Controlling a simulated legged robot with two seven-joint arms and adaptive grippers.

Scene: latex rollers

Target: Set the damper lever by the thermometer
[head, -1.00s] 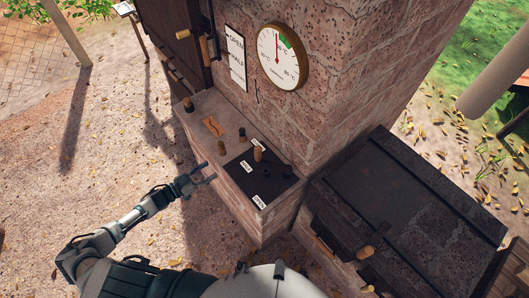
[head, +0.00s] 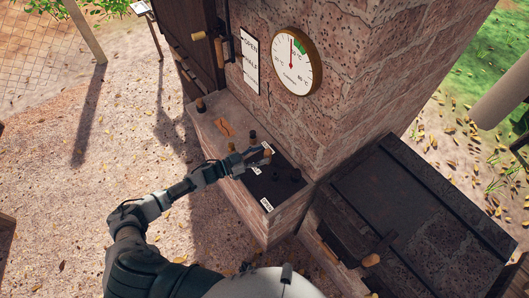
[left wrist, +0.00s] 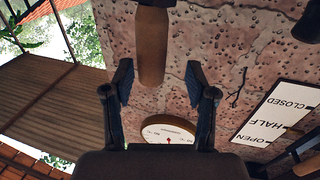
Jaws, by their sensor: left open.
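The damper lever's wooden handle (left wrist: 152,50) stands between the two open fingers of my left gripper (left wrist: 158,85) in the left wrist view, with gaps on both sides. In the head view my left gripper (head: 258,157) is over the dark plate (head: 272,188) on the brick ledge and largely hides the lever. My right gripper is out of view.
A sign (left wrist: 275,112) on the wall reads OPEN, HALF, CLOSED. Dark knobs (head: 252,134) and a orange-brown piece (head: 224,127) sit on the ledge beside the plate. A dark lidded box (head: 425,200) stands to the right. Leaf-strewn ground is open to the left.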

